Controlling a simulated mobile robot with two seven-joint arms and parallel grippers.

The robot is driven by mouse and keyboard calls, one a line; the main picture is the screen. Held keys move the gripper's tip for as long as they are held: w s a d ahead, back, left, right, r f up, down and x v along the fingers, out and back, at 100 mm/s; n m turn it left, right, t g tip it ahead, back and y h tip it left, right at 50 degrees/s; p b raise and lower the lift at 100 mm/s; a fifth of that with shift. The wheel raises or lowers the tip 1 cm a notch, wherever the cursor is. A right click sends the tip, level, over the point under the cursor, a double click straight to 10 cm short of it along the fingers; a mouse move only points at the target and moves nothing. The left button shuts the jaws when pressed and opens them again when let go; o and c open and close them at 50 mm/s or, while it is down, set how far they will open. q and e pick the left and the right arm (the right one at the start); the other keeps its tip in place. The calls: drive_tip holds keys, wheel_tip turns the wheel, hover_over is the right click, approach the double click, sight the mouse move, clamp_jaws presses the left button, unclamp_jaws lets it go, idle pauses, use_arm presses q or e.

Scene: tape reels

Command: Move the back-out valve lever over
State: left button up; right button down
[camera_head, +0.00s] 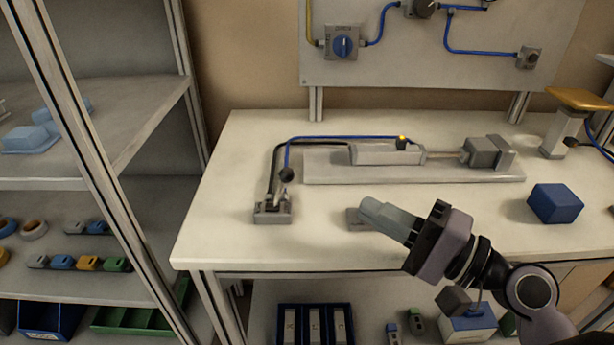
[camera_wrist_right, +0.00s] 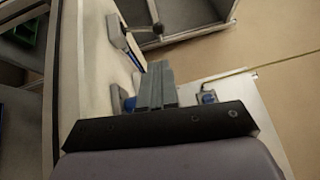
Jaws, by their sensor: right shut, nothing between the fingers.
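In the head view, a small grey valve block (camera_head: 272,212) stands at the left front of the table. A lever with a dark round knob (camera_head: 287,175) rises from it, and dark and blue tubes pass close by. My right gripper (camera_head: 366,212) is shut and empty over the table's front middle, to the right of the valve and apart from it. It partly hides a small grey block (camera_head: 353,222). In the right wrist view, the closed fingers (camera_wrist_right: 158,72) point up the picture, and a dark knob on a rod (camera_wrist_right: 157,28) shows beyond them. My left gripper is out of view.
A grey cylinder (camera_head: 385,154) on a long base plate (camera_head: 330,172) lies behind. A blue cube (camera_head: 555,203) sits at the right. A panel (camera_head: 450,60) with a blue knob (camera_head: 343,46) stands at the back. A shelf rack (camera_head: 95,125) stands left.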

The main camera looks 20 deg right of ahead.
sight(282, 188)
idle(0.3)
drive_tip(key=shift+w+a+r, duration=0.1)
drive_tip(key=shift+a, duration=0.05)
drive_tip(key=p+x, duration=0.2)
drive_tip(key=x, duration=0.6)
drive_tip(key=shift+w+a+p, duration=0.15)
drive_tip(key=shift+w+p, duration=0.1)
drive_tip(key=shift+p, duration=0.1)
drive_tip(key=shift+w+a, duration=0.35)
drive_tip(key=shift+w, duration=0.05)
